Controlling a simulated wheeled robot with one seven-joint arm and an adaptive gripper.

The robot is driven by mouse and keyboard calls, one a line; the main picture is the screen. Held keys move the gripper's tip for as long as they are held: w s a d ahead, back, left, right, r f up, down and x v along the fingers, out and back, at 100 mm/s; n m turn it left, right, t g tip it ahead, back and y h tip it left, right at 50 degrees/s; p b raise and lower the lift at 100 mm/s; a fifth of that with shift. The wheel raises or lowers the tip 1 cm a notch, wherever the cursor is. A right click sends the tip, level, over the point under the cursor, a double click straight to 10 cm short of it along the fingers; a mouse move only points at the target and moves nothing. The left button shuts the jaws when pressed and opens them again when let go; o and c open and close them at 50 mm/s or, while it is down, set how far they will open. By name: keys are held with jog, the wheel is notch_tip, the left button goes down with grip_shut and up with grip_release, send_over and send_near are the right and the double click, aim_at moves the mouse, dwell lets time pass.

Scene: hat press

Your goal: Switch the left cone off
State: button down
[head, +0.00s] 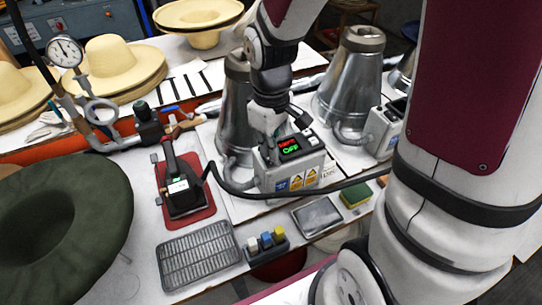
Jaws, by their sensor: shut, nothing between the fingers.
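The left cone (236,117) is a tall silver metal cone, partly hidden behind my arm. Its control box (289,174) is light grey with yellow warning labels and stands in front of it. A small black display (290,146) on the box shows a red line above a green line, too small to read surely. My gripper (267,128) points down just behind the display, over the back left of the box. It is shut with nothing in it. Its tips are partly hidden, and I cannot tell whether they touch the box or a switch.
A second cone (348,82) with its own box (384,131) stands to the right. A black iron (181,188) rests on a red mat (204,216). A grey rack (199,257), brush blocks (267,243), a metal tray (317,217) and straw hats (113,62) crowd the bench. A dark cable runs across the front.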

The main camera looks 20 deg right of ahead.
jog(key=shift+r+p, duration=1.65)
jog(key=shift+r, duration=0.9)
notch_tip(320, 180, up, 11)
jog(key=m+t, duration=0.3)
send_over(271, 162)
jog(key=s, duration=0.5)
jog(key=s+r+m+t, duration=0.2)
jog(key=s+r+m, duration=0.1)
jog(key=s+r, duration=0.4)
jog(key=s, duration=0.2)
jog(key=shift+s+t, duration=0.3)
